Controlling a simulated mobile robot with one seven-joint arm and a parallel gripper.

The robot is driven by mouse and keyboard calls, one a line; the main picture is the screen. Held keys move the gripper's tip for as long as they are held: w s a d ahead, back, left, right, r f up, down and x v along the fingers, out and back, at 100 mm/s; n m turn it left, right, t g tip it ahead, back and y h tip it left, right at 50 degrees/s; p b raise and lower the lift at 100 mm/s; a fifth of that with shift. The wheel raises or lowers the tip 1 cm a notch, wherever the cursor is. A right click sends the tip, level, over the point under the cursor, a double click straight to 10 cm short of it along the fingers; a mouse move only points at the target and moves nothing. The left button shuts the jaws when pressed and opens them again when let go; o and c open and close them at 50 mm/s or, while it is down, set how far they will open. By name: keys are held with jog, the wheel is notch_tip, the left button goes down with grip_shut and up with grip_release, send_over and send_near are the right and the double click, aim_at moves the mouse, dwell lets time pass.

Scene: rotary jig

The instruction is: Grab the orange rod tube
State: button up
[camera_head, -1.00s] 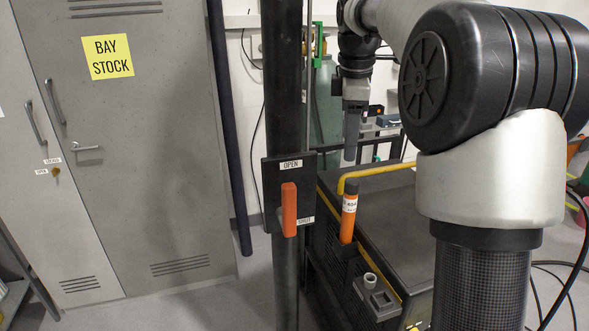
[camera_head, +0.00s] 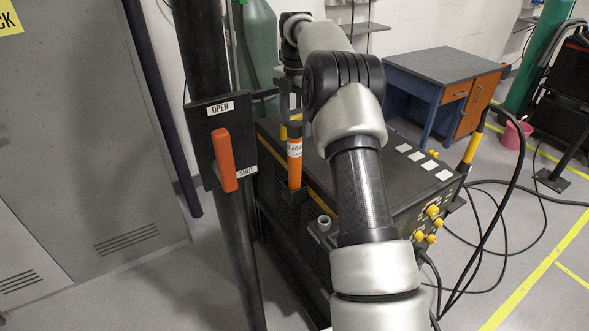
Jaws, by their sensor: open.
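The orange rod tube (camera_head: 294,167) stands upright at the near left side of the black box-shaped machine, with a dark cap and a white label. My gripper (camera_head: 291,108) points down right at the tube's top end, with its fingers apart. The fingers appear beside the cap. My own arm crosses close by on the right, and I cannot tell whether the fingers touch the tube.
A dark post (camera_head: 205,60) carries a plate with an orange lever (camera_head: 223,160) marked OPEN and SHUT, left of the tube. The black machine (camera_head: 405,180) has yellow knobs and cables. A grey socket block (camera_head: 322,228) is near the tube. A blue desk (camera_head: 440,75) stands behind.

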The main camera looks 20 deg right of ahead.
aim_at(295, 144)
jog(key=f, duration=0.8)
jog(key=shift+w+a+f, duration=0.15)
jog(key=shift+w, duration=0.05)
grip_shut()
